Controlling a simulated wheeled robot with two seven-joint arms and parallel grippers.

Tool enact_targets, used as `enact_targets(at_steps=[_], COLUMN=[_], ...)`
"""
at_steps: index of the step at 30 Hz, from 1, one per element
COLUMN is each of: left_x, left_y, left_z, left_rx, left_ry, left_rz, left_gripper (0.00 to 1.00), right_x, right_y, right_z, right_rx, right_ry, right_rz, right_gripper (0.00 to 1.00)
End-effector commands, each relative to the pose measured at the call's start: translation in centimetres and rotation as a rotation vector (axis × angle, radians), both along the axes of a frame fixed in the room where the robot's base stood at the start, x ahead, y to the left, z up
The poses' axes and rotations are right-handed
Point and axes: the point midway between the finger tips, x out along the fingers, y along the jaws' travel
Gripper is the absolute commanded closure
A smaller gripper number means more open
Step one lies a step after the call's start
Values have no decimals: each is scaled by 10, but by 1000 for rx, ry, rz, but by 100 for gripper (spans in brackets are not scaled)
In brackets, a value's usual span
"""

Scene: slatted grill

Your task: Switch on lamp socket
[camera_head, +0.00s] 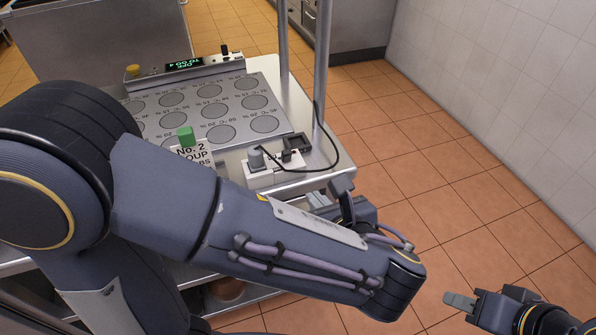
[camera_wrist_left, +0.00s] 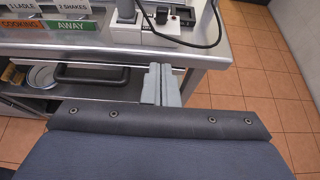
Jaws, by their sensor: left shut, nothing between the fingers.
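A white socket strip (camera_head: 272,175) lies on the steel table near its right front corner. A grey plug (camera_head: 256,158) stands in it, with a black cable, and a dark block sits at its right end. The strip (camera_wrist_left: 158,36) also shows at the top of the left wrist view. My left gripper (camera_wrist_left: 161,84) is shut and empty, in front of the table edge and apart from the strip. My right gripper (camera_head: 460,302) is at the lower right, over the floor, far from the strip. Its finger gap cannot be made out.
A steel plate with round marked spots (camera_head: 210,104) covers the table behind the strip. A metal post (camera_head: 321,60) rises behind. A dark handle (camera_wrist_left: 88,78) lies below the table edge.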

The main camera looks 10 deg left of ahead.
Motion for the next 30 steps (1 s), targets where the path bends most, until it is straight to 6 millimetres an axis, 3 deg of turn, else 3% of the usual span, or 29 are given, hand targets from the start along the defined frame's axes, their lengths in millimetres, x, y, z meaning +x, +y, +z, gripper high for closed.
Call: enact_targets(at_steps=[5, 16, 22, 30], left_x=[15, 72, 95, 104], left_y=[11, 51, 65, 71], left_z=[-10, -46, -35, -32], left_rx=[0, 0, -2, -1], left_ry=[3, 4, 1, 0], left_rz=[6, 7, 5, 3], left_gripper=[100, 100, 100, 100], right_x=[0, 0, 0, 0], right_y=[0, 0, 0, 0], right_z=[-1, -5, 2, 3], right_rx=[0, 0, 0, 0], right_ry=[0, 0, 0, 0], right_rz=[0, 0, 0, 0], right_gripper=[64, 64, 64, 64])
